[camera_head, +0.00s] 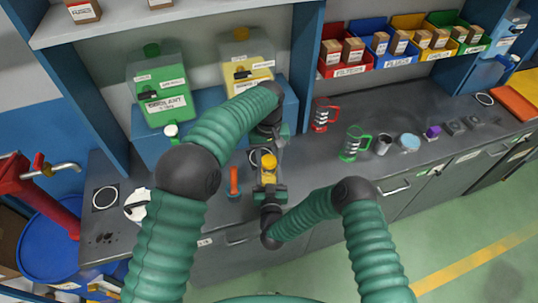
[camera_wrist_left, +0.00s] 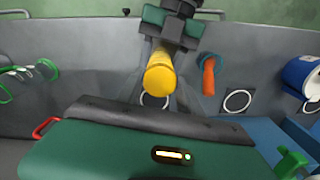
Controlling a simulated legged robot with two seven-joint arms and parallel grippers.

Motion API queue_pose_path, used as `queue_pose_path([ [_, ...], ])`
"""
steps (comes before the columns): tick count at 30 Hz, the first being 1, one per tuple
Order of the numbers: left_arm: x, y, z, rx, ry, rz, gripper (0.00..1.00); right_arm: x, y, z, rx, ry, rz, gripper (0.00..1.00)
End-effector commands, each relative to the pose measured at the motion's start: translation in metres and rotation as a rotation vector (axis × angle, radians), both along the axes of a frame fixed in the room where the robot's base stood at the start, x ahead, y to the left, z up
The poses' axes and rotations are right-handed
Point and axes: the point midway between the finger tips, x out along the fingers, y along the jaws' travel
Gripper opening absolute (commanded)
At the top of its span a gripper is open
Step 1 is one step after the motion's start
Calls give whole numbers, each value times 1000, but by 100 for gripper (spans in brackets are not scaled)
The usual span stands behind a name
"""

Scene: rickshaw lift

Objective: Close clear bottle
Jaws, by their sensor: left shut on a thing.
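A bottle with a yellow top (camera_head: 268,161) stands out near the front edge of the counter. In the left wrist view it is a yellow cylinder (camera_wrist_left: 160,76). My right gripper (camera_head: 269,187) is at its lower part from the front and seems shut on it; it also shows in the left wrist view (camera_wrist_left: 172,28). My left gripper (camera_head: 279,140) is just behind and above the bottle. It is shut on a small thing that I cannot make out. Whether that thing touches the bottle is hidden.
A green canister (camera_head: 163,95) and a yellow canister (camera_head: 249,71) stand behind.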

Motion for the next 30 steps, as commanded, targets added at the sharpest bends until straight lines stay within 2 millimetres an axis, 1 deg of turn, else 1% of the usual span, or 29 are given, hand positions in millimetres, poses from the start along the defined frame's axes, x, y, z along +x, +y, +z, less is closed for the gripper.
queue_pose_path([
  [11,0,0,0,0,0,0,0,0,0,-1,0,1,0,0],
  [21,0,0,-17,1,2,3,0,0,0,-1,0,1,0,0],
  [30,0,0,-18,0,1,3,0,0,0,-1,0,1,0,0],
])
